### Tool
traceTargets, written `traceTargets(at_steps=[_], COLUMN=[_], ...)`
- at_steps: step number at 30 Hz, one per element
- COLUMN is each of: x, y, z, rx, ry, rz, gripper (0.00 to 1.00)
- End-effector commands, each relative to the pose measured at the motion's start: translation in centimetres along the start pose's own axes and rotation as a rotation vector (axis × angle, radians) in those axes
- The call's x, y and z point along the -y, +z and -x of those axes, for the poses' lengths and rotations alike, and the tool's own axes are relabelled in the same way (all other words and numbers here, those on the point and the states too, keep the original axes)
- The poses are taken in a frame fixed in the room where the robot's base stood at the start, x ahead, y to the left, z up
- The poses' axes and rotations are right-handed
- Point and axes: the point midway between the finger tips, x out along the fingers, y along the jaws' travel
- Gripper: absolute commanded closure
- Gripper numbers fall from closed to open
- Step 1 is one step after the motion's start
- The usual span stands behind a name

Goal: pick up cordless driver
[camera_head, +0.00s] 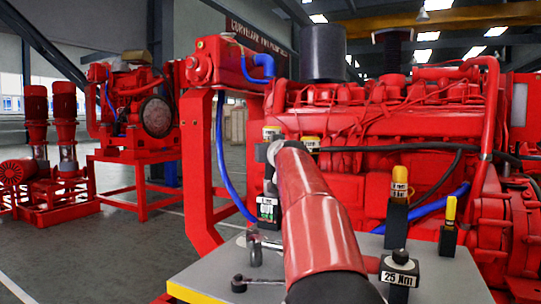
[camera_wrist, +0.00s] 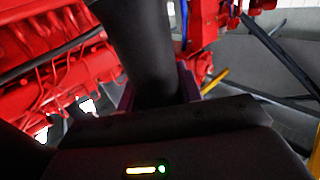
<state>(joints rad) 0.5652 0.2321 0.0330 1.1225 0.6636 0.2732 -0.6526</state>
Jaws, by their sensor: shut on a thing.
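In the wrist view a dark, thick shaft, apparently part of the cordless driver (camera_wrist: 140,40), stands between the fingers of my gripper (camera_wrist: 160,92). My gripper is shut on it. A dark block with a small lit bar and green light fills the bottom of that view; I cannot tell whether it is part of the driver. The driver's full shape is not visible. In the head view my red arm reaches over the grey bench (camera_head: 440,272) and hides its middle; I cannot make out the gripper or driver clearly there.
On the bench stand a yellow-topped black tool (camera_head: 397,205), another yellow-topped tool (camera_head: 448,225) and a black block marked 25 Nm (camera_head: 399,276). The red engine (camera_head: 390,125) rises close behind; open floor lies left.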

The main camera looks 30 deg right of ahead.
Motion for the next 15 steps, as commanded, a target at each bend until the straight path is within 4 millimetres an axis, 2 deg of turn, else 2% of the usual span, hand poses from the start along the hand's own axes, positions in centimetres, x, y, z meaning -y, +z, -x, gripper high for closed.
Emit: traceTargets(at_steps=[1,11,15], x=[0.1,0.0,0.1], y=[-1.7,-8.1,-11.3], z=[0.1,0.0,0.0], rx=[-0.007,-0.006,-0.007], ry=[-0.001,0.0,0.0], rz=[0.002,0.002,0.002], gripper=[1.0,1.0,1.0])
